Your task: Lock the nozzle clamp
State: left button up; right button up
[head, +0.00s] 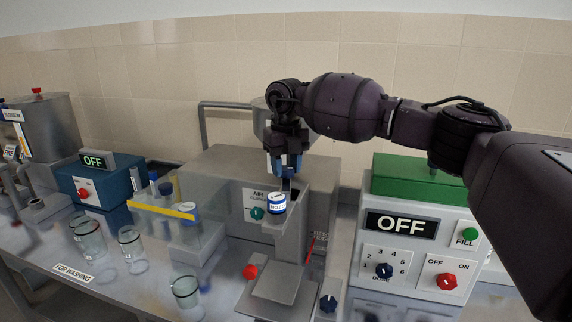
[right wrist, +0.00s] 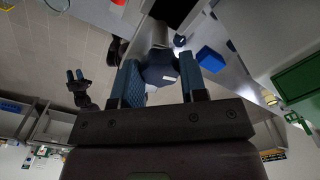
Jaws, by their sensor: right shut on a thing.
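My right gripper (head: 285,168) points down above the white-and-blue nozzle piece (head: 277,203), at the grey machine's bracket. In the right wrist view its two blue fingers (right wrist: 168,84) are shut on a dark blue knob (right wrist: 160,70) with a white mark. I take this knob to be the nozzle clamp; in the head view the fingers hide it, and its lock state cannot be told. My left gripper is out of the head view.
A control box reading OFF (head: 402,225) stands at the right, with a green top. Several glass beakers (head: 129,240) and a clear rack with a yellow edge (head: 165,209) stand at the left. A red knob (head: 250,271) and a dark blue knob (head: 328,303) are in front.

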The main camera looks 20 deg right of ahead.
aim_at(286, 167)
jog(key=m, duration=0.2)
jog(key=shift+m, duration=0.6)
jog(key=o, duration=0.9)
notch_tip(286, 167, up, 11)
jog(key=shift+f+b, duration=0.1)
jog(key=shift+b, duration=0.4)
